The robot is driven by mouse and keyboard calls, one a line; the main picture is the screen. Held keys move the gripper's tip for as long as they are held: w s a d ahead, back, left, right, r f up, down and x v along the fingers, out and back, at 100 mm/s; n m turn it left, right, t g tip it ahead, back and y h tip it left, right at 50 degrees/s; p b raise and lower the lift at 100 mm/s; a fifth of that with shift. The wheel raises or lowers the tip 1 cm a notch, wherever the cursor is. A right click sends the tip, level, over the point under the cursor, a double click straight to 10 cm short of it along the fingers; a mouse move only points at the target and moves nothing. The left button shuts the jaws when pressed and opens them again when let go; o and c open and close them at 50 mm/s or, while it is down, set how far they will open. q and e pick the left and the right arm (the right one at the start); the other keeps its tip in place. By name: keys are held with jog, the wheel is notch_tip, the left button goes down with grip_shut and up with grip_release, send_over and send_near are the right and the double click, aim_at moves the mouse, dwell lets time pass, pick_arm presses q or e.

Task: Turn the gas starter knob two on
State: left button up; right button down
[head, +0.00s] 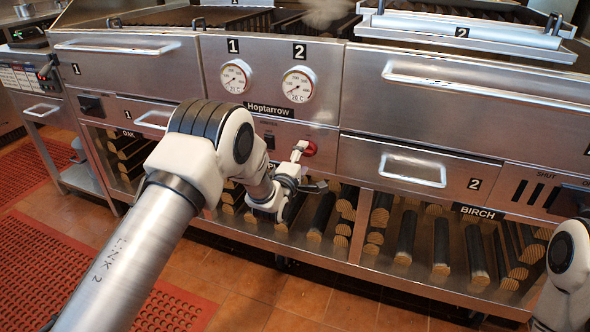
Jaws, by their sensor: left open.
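My left gripper (307,170) is open and empty in front of the grill's centre panel, below the two gauges. One finger overlaps the edge of a round red button (309,148) in the picture; I cannot tell whether they touch. A small black switch (270,142) sits left of the button, beside my left wrist. A dark control knob (92,105) is on the left front. A black control (573,199) is at the right edge, partly covered by my right arm. No readable label tells me which is gas starter knob two. My right gripper is out of view.
Gauges one (235,77) and two (298,84) are above the gripper. The number 2 drawer handle (412,171) and a long hood handle (480,92) project at right. Logs (441,245) fill the lower shelf. Open tiled floor (290,300) lies in front.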

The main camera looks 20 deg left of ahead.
pick_arm(q)
jog(key=s, duration=0.9)
jog(key=shift+a, duration=0.15)
jog(key=s+f+g, duration=0.2)
jog(key=s+f, duration=0.2)
jog(key=f, duration=0.3)
jog(key=s+f+g, duration=0.2)
jog(key=s+f, duration=0.2)
jog(key=f, duration=0.4)
jog(key=s+a+f+m+g, duration=0.1)
jog(key=s+f+m+g, duration=0.5)
jog(key=s, duration=0.6)
jog(key=s+f+m+g, duration=0.25)
jog(key=s+f, duration=0.55)
jog(key=s, duration=0.5)
jog(key=s+m+g, duration=0.6)
jog(key=s+m, duration=0.3)
jog(key=s, duration=0.2)
notch_tip(320, 180, up, 24)
jog(key=p, duration=2.3)
jog(key=shift+y+p, duration=0.3)
jog(key=shift+p, duration=0.1)
